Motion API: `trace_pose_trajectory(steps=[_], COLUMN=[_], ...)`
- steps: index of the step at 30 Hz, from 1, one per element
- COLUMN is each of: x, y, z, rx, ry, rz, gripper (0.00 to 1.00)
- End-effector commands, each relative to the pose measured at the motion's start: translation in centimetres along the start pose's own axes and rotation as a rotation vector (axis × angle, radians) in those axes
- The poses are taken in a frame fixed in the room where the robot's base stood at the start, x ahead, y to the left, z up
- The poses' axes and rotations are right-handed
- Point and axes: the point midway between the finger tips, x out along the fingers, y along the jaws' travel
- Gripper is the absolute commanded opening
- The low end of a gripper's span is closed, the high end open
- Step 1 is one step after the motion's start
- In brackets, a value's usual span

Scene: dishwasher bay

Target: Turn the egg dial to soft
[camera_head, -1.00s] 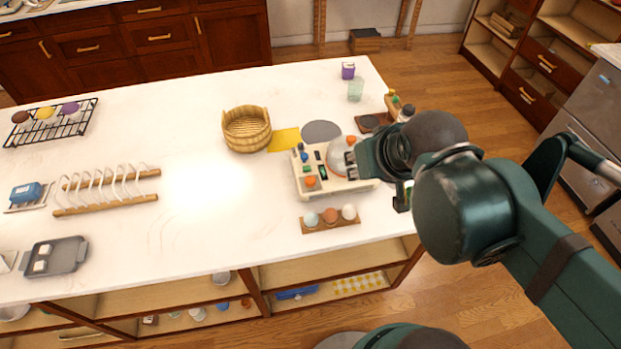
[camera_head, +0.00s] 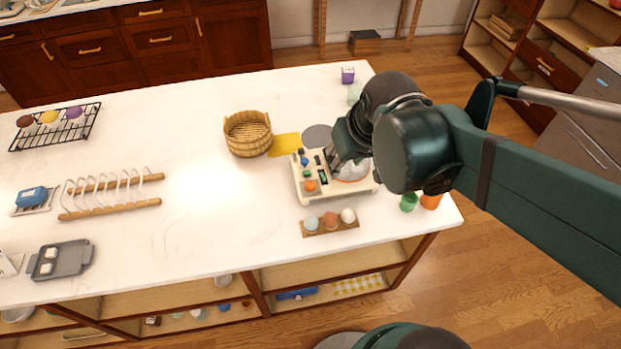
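The cream egg appliance (camera_head: 341,192) sits on the right part of the white counter. Its left side carries a panel with small coloured controls, among them an orange knob (camera_head: 310,186) at the front and a blue one (camera_head: 304,161) behind it. I cannot tell which control is the egg dial, and no label is readable. A round orange-rimmed plate or pan (camera_head: 354,170) shows on its right side. My gripper (camera_head: 332,163) is over the back middle of the appliance, just right of the panel. Its fingers are small and dark, partly hidden by my arm; contact cannot be told.
A wooden rack with several eggs (camera_head: 330,222) stands in front of the appliance. A wooden bucket (camera_head: 248,133), a yellow cloth (camera_head: 285,145) and a grey disc (camera_head: 317,137) lie behind left. Green (camera_head: 408,202) and orange (camera_head: 431,200) cups stand right.

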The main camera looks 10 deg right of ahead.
Motion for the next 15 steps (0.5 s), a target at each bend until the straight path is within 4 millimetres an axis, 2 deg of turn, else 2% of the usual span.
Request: trace_pose_trajectory(steps=[15], x=[2.9], y=[-2.0], z=[-2.7], rx=[-0.095], ry=[-0.152], rz=[-0.030], gripper=[0.34])
